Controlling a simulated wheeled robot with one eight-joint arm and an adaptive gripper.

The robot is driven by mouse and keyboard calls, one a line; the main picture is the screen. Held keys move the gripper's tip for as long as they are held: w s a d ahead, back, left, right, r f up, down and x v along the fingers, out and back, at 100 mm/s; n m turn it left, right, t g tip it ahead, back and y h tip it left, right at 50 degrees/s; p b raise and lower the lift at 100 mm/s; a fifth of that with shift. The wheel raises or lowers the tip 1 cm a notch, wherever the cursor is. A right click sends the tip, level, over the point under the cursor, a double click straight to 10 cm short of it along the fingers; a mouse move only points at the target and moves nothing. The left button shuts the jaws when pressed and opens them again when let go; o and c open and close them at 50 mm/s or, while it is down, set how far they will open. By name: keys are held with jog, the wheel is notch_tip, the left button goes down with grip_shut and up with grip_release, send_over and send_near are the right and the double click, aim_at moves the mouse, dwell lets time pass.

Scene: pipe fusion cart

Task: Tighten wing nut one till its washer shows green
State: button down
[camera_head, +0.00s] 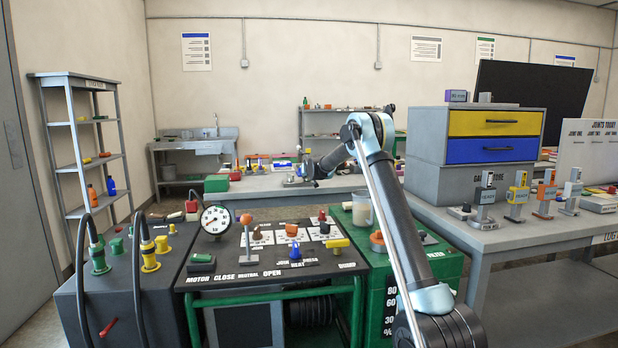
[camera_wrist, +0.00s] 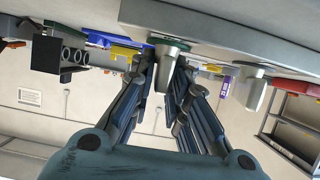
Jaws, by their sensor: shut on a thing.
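In the wrist view, a pale grey tapered piece, which looks like a wing nut (camera_wrist: 164,75), sits between the fingers of my gripper (camera_wrist: 167,66), which is shut on it. A green rim shows at its base, against the grey surface. A second grey piece of like shape (camera_wrist: 255,92) stands apart to the right, with a pale disc at its base. In the head view, my gripper (camera_head: 306,172) is at the back bench, low over its top. The wing nut is too small there to make out, and no number on it can be read.
The back bench (camera_head: 262,188) carries several small coloured items near my gripper. In the wrist view, a black block with round holes (camera_wrist: 60,55) and blue and yellow parts lie to the left. A control cart (camera_head: 270,265) and a drawer unit (camera_head: 430,150) flank my arm.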

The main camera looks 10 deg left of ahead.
jog(key=shift+w+d, duration=0.1)
jog(key=shift+d, duration=0.15)
jog(key=c, duration=1.7)
grip_release()
jog(key=shift+a, duration=0.1)
jog(key=shift+v, duration=6)
jog(key=shift+d, duration=0.2)
